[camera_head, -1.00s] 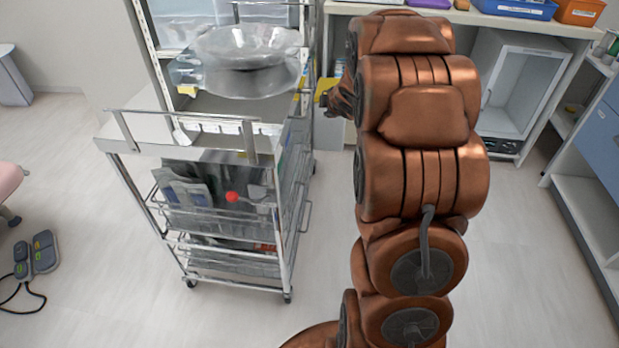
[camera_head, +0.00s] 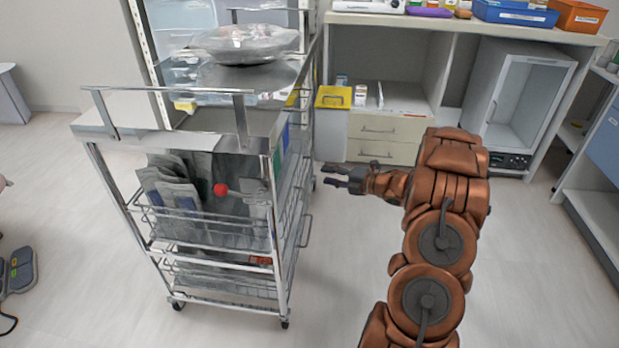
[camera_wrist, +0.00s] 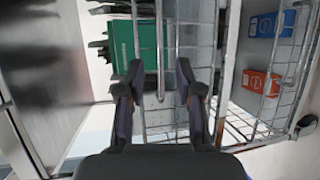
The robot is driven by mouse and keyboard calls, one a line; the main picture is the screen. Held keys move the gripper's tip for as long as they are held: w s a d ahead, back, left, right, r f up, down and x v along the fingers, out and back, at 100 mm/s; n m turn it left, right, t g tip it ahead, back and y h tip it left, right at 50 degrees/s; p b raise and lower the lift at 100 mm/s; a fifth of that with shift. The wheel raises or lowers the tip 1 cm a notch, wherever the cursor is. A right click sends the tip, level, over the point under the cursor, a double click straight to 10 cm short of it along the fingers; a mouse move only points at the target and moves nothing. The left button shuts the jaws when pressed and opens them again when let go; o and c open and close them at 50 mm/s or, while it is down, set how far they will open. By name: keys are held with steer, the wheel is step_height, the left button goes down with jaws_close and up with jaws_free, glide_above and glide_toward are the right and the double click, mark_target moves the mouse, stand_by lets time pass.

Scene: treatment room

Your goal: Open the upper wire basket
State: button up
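The upper wire basket (camera_head: 205,228) sits in the metal trolley under its top shelf, holding grey packets. A red ball-like spot (camera_head: 220,190) shows in front of the packets. My gripper (camera_head: 332,176) is to the right of the trolley, apart from it, with its fingers pointing left toward the trolley's side. In the wrist view my gripper (camera_wrist: 156,82) has its two fingers spread, with nothing held between them. Beyond them are the wire bars (camera_wrist: 210,65), an upright metal rod (camera_wrist: 160,45) and a green item (camera_wrist: 130,48). I cannot tell whether the fingers touch any bar.
A lower wire basket (camera_head: 220,280) is below. A covered bowl (camera_head: 248,45) stands on the trolley top (camera_head: 225,112). A yellow-lidded bin (camera_head: 334,97) and drawer cabinet (camera_head: 385,140) stand behind my arm. Floor to the trolley's right is clear.

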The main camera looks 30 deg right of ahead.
mark_target(310, 170)
steer(key=shift+b+x, duration=0.7)
steer(key=shift+x, duration=3.1)
jaws_close()
